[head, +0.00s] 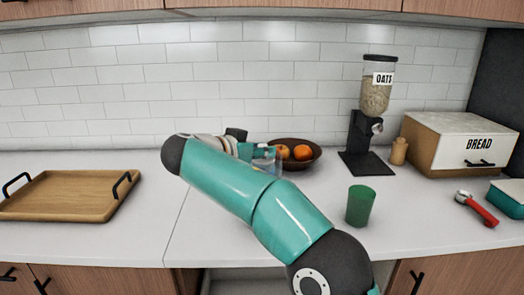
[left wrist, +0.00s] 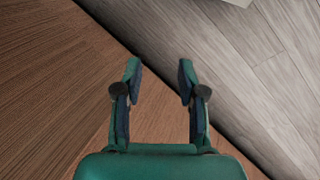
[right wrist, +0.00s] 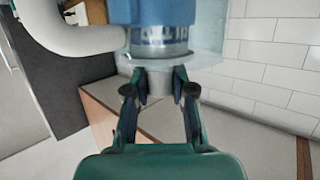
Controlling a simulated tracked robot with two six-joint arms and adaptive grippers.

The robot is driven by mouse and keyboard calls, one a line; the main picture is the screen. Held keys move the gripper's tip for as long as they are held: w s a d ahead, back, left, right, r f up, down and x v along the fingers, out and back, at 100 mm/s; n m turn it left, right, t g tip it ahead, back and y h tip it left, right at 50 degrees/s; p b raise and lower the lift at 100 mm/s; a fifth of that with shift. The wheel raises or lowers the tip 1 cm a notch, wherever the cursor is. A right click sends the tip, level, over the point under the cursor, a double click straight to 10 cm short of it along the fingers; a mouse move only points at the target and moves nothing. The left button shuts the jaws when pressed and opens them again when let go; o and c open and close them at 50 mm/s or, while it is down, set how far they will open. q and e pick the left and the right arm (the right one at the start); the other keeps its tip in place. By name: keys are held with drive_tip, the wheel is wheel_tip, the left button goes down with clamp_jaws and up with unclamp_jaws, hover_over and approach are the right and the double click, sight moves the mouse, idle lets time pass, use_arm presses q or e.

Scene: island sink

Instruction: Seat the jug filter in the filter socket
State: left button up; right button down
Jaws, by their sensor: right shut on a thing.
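In the right wrist view my right gripper (right wrist: 160,82) is shut on the narrow grey end of the jug filter (right wrist: 165,12). The filter has a blue body and a pale band with upside-down lettering. A clear wall, seemingly the jug (right wrist: 208,52), shows around and behind the filter; a thick white curved part is at upper left. In the head view the jug (head: 268,164) is partly visible behind my right arm, which hides most of it and the filter. The filter socket cannot be made out. My left gripper (left wrist: 159,68) is open and empty, over wood panelling and floor.
A dark fruit bowl (head: 307,163) stands just right of the jug. A green cup (head: 360,206), oats dispenser (head: 376,98), bread box (head: 466,145) and red-handled tool (head: 477,207) stand or lie farther right. A wooden tray (head: 66,196) is at left, with clear counter beside it.

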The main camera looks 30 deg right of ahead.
drive_tip(key=shift+f+b, duration=0.9)
drive_tip(key=shift+f, duration=0.1)
drive_tip(key=c, duration=0.9)
unclamp_jaws()
drive_tip(key=v, duration=1.2)
